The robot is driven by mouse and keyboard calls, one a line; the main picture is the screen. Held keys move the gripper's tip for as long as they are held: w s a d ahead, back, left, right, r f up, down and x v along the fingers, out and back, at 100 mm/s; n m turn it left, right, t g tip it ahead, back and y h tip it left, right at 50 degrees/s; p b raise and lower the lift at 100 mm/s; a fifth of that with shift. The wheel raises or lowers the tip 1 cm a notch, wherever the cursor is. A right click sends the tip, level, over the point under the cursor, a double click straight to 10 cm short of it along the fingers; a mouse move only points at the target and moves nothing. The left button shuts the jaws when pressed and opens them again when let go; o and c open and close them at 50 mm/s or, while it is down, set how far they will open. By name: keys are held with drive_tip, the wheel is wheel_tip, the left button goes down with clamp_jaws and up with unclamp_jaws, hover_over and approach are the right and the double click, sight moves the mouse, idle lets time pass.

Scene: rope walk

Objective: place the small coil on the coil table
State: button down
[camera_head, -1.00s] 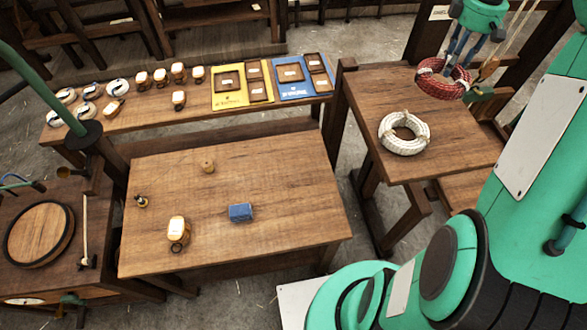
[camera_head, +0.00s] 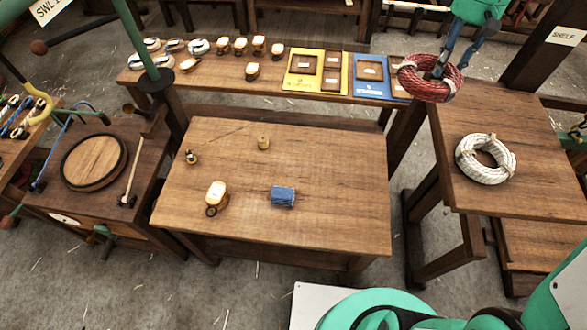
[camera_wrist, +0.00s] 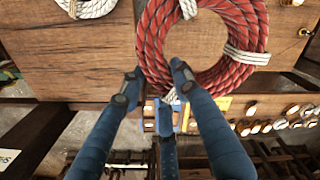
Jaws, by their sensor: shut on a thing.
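My gripper (camera_head: 441,66) is shut on a red rope coil (camera_head: 425,90) with white bindings. It holds the coil by one side of its ring, apparently above the back left corner of the right-hand wooden table (camera_head: 530,196). In the wrist view the red coil (camera_wrist: 152,42) shows at the blue fingers (camera_wrist: 155,71), with wood behind it. A white rope coil (camera_head: 466,164) lies flat on the right-hand table, nearer the front. Which coil counts as small is unclear, as their sizes look alike. No readable label marks the coil table.
A long bench (camera_head: 215,83) behind has blocks, yellow and blue boards. A post with a SHELF sign (camera_head: 566,36) stands behind the right-hand table, whose right side looks clear.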

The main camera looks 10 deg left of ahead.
drive_tip(key=s+a+b, duration=0.3)
drive_tip(key=a, duration=1)
drive_tip(key=shift+n, duration=0.3)
drive_tip(key=f, duration=4.8)
drive_tip(key=shift+w, duration=0.2)
drive_tip(key=b, duration=0.2)
hover_over(349, 150)
drive_tip(key=shift+f, duration=0.7)
drive_tip(key=shift+f, duration=0.1)
drive_tip(key=shift+f+b, duration=0.6)
drive_tip(key=shift+f, duration=1)
drive_tip(key=shift+f, duration=0.1)
